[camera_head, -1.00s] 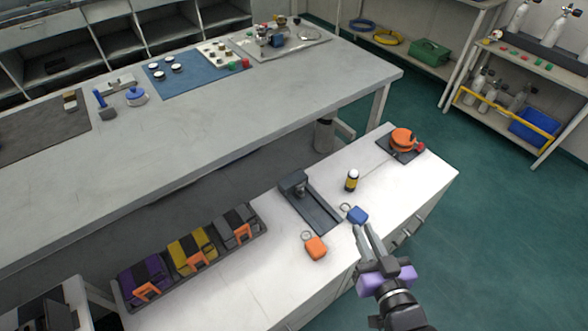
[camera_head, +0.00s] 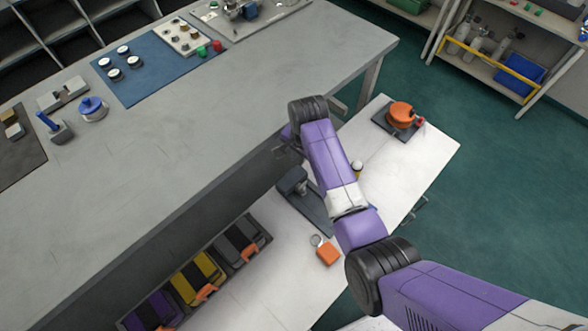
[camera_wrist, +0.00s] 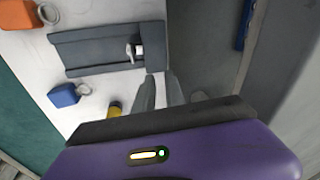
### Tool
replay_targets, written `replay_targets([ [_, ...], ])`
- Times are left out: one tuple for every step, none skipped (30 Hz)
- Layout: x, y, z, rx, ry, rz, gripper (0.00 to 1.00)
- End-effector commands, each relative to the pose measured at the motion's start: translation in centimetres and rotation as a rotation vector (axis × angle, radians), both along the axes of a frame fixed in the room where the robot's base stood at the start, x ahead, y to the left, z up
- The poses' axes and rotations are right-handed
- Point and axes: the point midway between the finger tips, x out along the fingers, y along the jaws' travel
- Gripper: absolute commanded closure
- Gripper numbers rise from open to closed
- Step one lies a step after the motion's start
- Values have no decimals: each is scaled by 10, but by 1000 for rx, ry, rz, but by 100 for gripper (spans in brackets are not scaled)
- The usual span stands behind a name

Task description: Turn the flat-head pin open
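No part in view is clearly marked as the flat-head pin. A dark grey plate with a block (camera_head: 316,212) lies on the white bench. In the wrist view the same plate (camera_wrist: 85,50) carries a small pale piece (camera_wrist: 138,51) near its right end, which may be the pin. My gripper (camera_wrist: 161,78) shows two grey fingers with a narrow gap and nothing between them. In the wrist view its tips lie just below the plate's right end, near the bench edge. In the head view my arm hides most of my gripper.
An orange tag (camera_head: 328,253) and a blue tag (camera_wrist: 64,95) lie by the plate. A yellow-black cylinder (camera_wrist: 115,108) is close to my fingers. An orange round part (camera_head: 401,114) sits at the bench's far end. A long grey table (camera_head: 200,130) stands beyond the bench.

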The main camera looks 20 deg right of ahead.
Motion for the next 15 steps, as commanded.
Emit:
replay_targets([
  [-15,0,-9,6,61,-31,85],
  [-23,1,-12,10,90,-48,85],
  [-31,1,-14,13,123,-70,85],
  [-36,1,-15,14,143,-86,85],
  [-39,1,-15,16,158,-99,85],
  [-43,1,-15,17,175,-117,85],
  [-46,1,-15,19,185,-128,85],
  [-48,2,-15,20,193,-138,85],
  [-49,2,-16,21,196,-148,85],
  [-49,2,-18,21,195,-153,85],
  [-48,2,-20,21,195,-155,85],
  [-48,2,-24,22,195,-156,85],
  [-49,2,-27,22,195,-156,85],
  [-49,2,-31,22,195,-156,85],
  [-49,2,-37,21,195,-155,85],
])
